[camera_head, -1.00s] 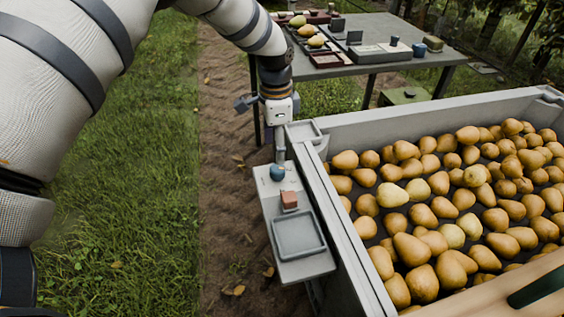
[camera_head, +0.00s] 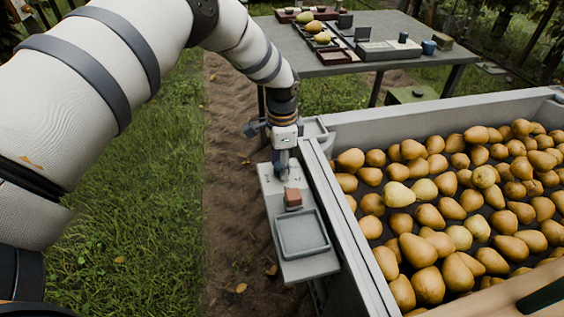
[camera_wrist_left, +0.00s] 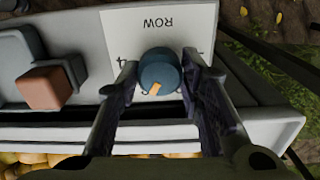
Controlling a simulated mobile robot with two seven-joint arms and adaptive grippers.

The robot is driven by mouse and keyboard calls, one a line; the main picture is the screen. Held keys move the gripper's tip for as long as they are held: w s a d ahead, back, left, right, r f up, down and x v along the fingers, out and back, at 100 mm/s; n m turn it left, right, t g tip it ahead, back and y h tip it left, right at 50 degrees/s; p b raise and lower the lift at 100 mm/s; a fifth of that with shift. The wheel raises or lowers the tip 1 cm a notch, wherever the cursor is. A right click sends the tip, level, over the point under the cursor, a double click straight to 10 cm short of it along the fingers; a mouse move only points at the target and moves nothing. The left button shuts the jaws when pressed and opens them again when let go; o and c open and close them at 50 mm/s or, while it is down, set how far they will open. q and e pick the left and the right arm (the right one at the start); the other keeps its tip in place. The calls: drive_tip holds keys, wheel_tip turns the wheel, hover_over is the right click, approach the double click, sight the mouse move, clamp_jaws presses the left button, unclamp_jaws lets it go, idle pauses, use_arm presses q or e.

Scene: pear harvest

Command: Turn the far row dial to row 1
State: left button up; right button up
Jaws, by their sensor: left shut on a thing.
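The row dial is a round blue knob with an orange pointer mark, seen in the left wrist view (camera_wrist_left: 158,68) on a white plate (camera_wrist_left: 150,22) marked ROW. The pointer lies on the knob's lower side in that view; most numbers around it are hidden. My left gripper (camera_wrist_left: 160,74) has one finger on each side of the knob and is shut on it. In the head view my left gripper (camera_head: 283,168) points down at the far end of the grey side shelf (camera_head: 308,270) and hides the dial. My right gripper is out of view.
A red-brown block (camera_head: 292,198) and a grey tray (camera_head: 302,233) are on the shelf, nearer than the dial. A large grey bin (camera_head: 352,250) full of pears stands right beside it. A table (camera_head: 330,62) with trays and boxes stands behind. Grass lies left.

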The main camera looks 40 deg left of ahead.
use_arm(q)
drive_tip(key=shift+n, duration=0.3)
drive_tip(key=n+p, duration=0.1)
drive_tip(key=n, duration=0.3)
drive_tip(key=shift+n, duration=0.3)
drive_tip(key=n, duration=1.2)
drive_tip(key=shift+n, duration=0.3)
drive_tip(key=n, duration=0.5)
drive_tip(key=shift+n, duration=0.7)
drive_tip(key=o, duration=1.2)
drive_tip(key=shift+c, duration=0.2)
